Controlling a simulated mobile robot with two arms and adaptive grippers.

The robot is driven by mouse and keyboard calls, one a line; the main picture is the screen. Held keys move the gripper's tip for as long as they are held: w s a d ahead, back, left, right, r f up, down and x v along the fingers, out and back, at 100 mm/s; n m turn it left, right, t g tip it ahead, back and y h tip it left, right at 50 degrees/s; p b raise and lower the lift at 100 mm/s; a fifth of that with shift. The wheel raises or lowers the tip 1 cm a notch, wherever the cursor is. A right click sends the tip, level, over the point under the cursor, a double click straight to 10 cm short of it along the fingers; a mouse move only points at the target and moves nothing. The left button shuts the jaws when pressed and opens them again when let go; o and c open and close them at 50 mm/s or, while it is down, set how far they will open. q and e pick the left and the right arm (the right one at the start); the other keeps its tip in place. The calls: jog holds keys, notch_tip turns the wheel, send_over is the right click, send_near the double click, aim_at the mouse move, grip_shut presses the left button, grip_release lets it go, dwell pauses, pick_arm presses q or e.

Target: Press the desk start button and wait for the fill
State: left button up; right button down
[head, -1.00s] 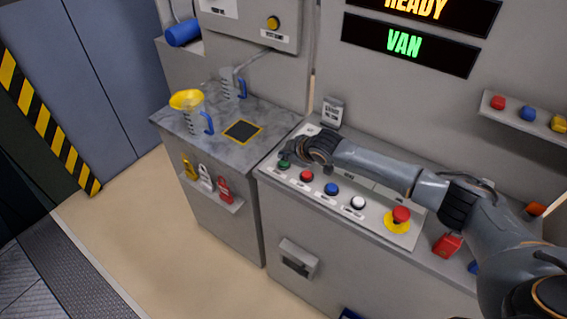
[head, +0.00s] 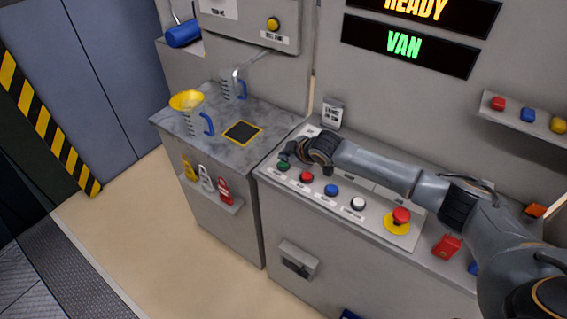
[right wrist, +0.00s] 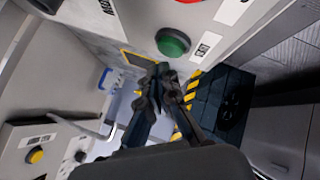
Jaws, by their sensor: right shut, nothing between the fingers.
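The desk panel (head: 376,236) carries a row of buttons: green (head: 283,167), red (head: 306,177), blue (head: 331,189) and white (head: 358,203). I cannot read their labels, so I cannot tell from them which is the start button. My right gripper (head: 286,157) is shut and empty, just behind and above the green button. In the right wrist view the closed fingertips (right wrist: 160,72) are close to the green button (right wrist: 173,42), with a small gap in the picture; contact cannot be confirmed. My left gripper is not in view.
A red mushroom button on a yellow base (head: 400,217) sits at the panel's right. On the left counter (head: 215,152) stand a jug with a yellow funnel (head: 190,105) and another jug (head: 232,86) under a spout. Wall displays read READY (head: 415,9) and VAN (head: 404,43).

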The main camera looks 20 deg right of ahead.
aim_at(285, 165)
jog(key=shift+f, duration=0.1)
jog(key=shift+f, duration=0.3)
jog(key=shift+f+b, duration=0.4)
jog(key=shift+f, duration=0.2)
dwell(0.7)
jog(key=shift+r, duration=0.1)
jog(key=shift+r+p, duration=0.9)
jog(key=shift+p, duration=0.05)
notch_tip(285, 165, up, 5)
jog(key=p, duration=0.4)
jog(key=shift+r+p, duration=0.1)
jog(key=shift+p, duration=0.3)
